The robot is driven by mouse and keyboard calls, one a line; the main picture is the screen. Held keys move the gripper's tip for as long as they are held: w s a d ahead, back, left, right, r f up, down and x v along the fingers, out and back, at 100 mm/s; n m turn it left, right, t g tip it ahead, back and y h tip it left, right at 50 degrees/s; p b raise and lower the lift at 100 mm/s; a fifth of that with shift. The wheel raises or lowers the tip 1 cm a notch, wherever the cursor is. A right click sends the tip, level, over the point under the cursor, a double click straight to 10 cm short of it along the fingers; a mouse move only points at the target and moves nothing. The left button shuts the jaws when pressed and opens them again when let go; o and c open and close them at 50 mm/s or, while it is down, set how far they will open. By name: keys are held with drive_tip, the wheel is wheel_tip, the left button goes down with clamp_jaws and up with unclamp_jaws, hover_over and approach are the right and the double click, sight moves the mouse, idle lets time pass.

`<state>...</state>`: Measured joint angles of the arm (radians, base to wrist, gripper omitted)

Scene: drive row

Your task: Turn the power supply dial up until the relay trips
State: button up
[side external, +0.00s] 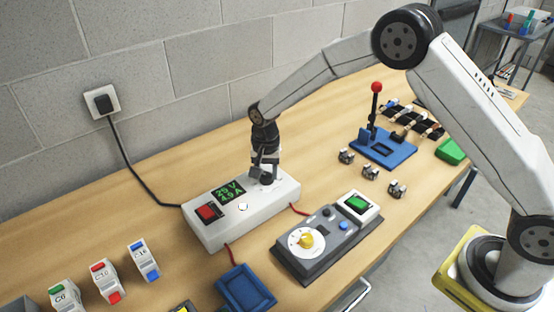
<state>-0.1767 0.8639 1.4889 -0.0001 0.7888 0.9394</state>
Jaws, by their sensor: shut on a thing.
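The power supply is a white box (218,234) on the bench, near the middle of the side external view. Its dark display (229,191) shows green digits, apparently 29 V and 4.9 A. A red rocker switch (208,212) sits left of the display. My gripper (264,174) points down at the right end of the box's top and is shut on the dial there. The jaws hide most of the dial, so its setting cannot be read. I cannot tell which thing is the relay.
A grey unit (330,245) with a yellow knob (306,240) and a green button (357,203) stands close right. Breakers (105,281) stand front left. A blue tray (244,289) lies in front. A blue lever base (383,148) stands behind right. A black cord (127,158) runs to the wall socket.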

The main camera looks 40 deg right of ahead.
sight(267, 175)
drive_tip(key=m, duration=0.5)
drive_tip(key=o, duration=1.2)
drive_tip(key=shift+r, duration=0.1)
drive_tip(key=shift+r, duration=3.45)
